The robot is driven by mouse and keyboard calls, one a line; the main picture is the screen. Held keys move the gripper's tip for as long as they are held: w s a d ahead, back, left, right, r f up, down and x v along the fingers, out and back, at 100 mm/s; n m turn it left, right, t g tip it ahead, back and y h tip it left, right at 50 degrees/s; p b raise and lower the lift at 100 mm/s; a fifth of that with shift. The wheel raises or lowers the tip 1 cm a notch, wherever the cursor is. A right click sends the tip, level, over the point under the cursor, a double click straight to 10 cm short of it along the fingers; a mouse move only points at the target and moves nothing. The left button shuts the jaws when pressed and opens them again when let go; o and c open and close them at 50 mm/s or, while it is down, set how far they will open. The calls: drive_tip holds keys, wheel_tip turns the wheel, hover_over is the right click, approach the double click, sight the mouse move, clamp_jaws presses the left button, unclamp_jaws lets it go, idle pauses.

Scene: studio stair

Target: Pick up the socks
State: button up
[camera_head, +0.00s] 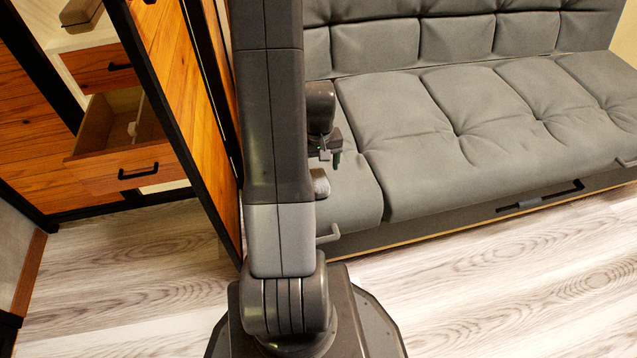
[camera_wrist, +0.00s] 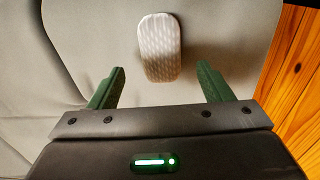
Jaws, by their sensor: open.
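The socks, seen as one pale grey, ribbed, rounded bundle (camera_wrist: 160,48), lie on the grey sofa seat. In the wrist view the bundle is just beyond my gripper (camera_wrist: 160,88), roughly centred between its two green fingers. The fingers are apart, with nothing held between them. In the head view the bundle (camera_head: 321,183) shows at the left end of the sofa, partly hidden by my arm. My gripper (camera_head: 328,158) shows just above it there, also partly hidden. I cannot tell the exact gap between them.
The grey sofa (camera_head: 440,120) has a tufted seat and back. A wooden partition (camera_head: 190,100) stands close beside its left end, and wood also shows at the wrist view's right. An open drawer (camera_head: 125,150) is further left. The light wood floor (camera_head: 500,270) in front is clear.

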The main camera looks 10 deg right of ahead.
sight(319, 176)
wheel_tip(319, 176, down, 6)
drive_tip(key=b, duration=0.2)
drive_tip(key=shift+s+a+b, duration=0.1)
drive_tip(key=shift+s+b, duration=0.05)
drive_tip(key=shift+b, duration=0.15)
drive_tip(key=shift+r, duration=0.1)
drive_tip(key=c, duration=1.1)
